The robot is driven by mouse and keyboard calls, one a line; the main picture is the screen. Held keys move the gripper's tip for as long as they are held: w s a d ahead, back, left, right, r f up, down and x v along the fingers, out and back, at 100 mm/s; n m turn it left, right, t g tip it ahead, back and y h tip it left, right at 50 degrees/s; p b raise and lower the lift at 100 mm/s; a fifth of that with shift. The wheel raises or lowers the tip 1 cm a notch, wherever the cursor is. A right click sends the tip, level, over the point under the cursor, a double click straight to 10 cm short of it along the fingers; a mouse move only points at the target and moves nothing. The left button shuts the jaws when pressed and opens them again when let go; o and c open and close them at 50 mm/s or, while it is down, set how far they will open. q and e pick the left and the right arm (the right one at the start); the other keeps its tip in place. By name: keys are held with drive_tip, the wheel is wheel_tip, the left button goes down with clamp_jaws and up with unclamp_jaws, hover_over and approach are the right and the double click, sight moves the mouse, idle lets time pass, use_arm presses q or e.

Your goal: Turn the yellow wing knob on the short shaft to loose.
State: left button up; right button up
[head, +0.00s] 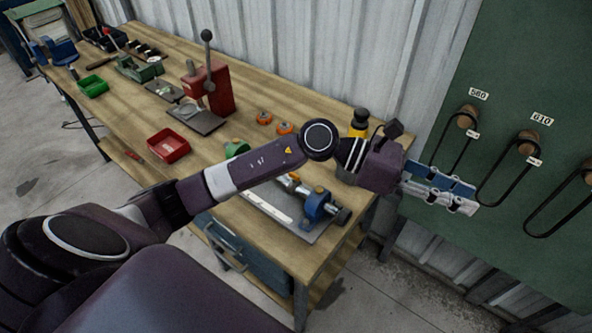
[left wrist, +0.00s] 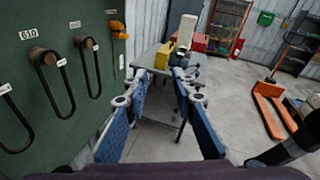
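No wing knob on a short shaft can be made out for certain. A small yellow-orange fitting (left wrist: 118,29) shows at the far edge of the green board in the left wrist view, too small to tell its shape. My left gripper (head: 472,199) is stretched out to the right, past the bench end and in front of the green board. In the left wrist view its two blue-padded fingers (left wrist: 160,84) stand apart with nothing between them. My right gripper is in neither view.
The green board (head: 545,85) carries black belts on wooden pegs, close to my left gripper. The wooden bench (head: 110,60) holds a red press (head: 215,90), a red tray (head: 167,146) and a blue clamp-like device (head: 318,207). An orange pallet truck (left wrist: 272,105) stands on open floor.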

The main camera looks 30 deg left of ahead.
use_arm(q)
drive_tip(key=w+a+f+m+g+y, duration=0.1)
drive_tip(key=a+f+m+g+y, duration=0.1)
drive_tip(key=a+f+m+y, duration=0.35)
drive_tip(key=g+y, duration=0.1)
drive_tip(key=y, duration=1)
hover_over(296, 175)
drive_tip(key=shift+h, duration=0.25)
wheel_tip(296, 175, down, 5)
drive_tip(key=shift+r, duration=0.2)
drive_tip(key=shift+a+f+g, duration=0.15)
drive_tip(key=shift+f+g, duration=0.1)
drive_tip(key=shift+g, duration=0.05)
wheel_tip(296, 175, down, 6)
drive_tip(key=p, duration=0.3)
drive_tip(key=shift+f, duration=0.6)
clamp_jaws()
